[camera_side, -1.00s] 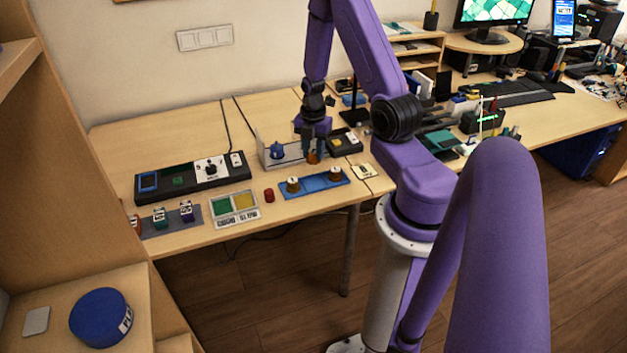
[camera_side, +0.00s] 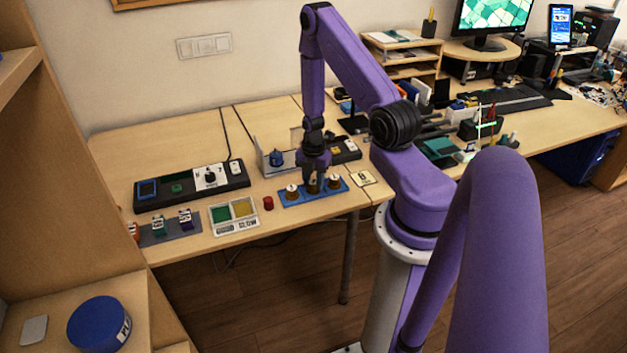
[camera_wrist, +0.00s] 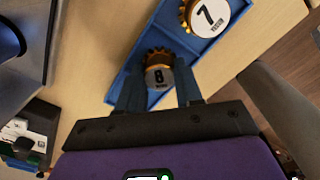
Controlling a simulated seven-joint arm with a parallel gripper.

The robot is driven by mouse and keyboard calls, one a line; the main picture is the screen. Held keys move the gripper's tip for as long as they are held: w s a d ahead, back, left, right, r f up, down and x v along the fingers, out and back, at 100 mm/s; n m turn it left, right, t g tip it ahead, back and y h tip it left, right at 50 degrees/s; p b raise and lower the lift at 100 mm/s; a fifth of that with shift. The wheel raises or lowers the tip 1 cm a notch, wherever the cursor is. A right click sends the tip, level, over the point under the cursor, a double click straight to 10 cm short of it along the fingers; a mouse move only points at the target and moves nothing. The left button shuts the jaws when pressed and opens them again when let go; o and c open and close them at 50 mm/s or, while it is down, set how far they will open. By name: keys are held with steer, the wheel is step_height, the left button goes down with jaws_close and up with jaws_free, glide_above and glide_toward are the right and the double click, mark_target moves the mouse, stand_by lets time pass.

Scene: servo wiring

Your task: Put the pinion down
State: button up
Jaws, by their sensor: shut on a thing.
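The pinion (camera_wrist: 158,75) is a brass gear with a white top marked 8. In the wrist view it sits between the two fingers of my gripper (camera_wrist: 158,90), which is shut on it. In the side view my gripper (camera_side: 314,184) points down at the middle of the blue tray (camera_side: 300,198), between two other brass pinions, one at the left (camera_side: 292,191) and one at the right (camera_side: 334,182). A pinion marked 7 (camera_wrist: 208,15) lies in the tray in the wrist view. I cannot tell whether the held pinion touches the tray floor.
A red cylinder (camera_side: 268,203) and a green-and-yellow sorting tray (camera_side: 234,228) stand left of the blue tray. Behind are a metal bracket with a blue part (camera_side: 276,158) and a black box (camera_side: 347,151). A pale card (camera_side: 364,178) lies to the right.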

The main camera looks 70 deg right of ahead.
mark_target(313, 181)
steer(key=o, duration=1.1)
steer(key=shift+f, duration=0.1)
steer(key=shift+c, duration=0.2)
step_height(313, 181, up, 12)
steer(key=a+r+m, duration=0.1)
steer(key=a+r, duration=0.4)
steer(key=a, duration=0.6)
steer(key=a+r+m, duration=0.1)
steer(key=a+r, duration=0.4)
steer(key=a, duration=0.5)
steer(key=s+a+r+m, duration=0.1)
steer(key=s+a+r, duration=0.2)
steer(key=s, duration=0.5)
steer(key=s+a+r+m, duration=0.2)
steer(key=s+a+r, duration=0.1)
steer(key=s+a, duration=0.3)
steer(key=shift+s+a+r, duration=0.2)
steer(key=shift+s+r, duration=0.05)
steer(key=shift+s, duration=0.7)
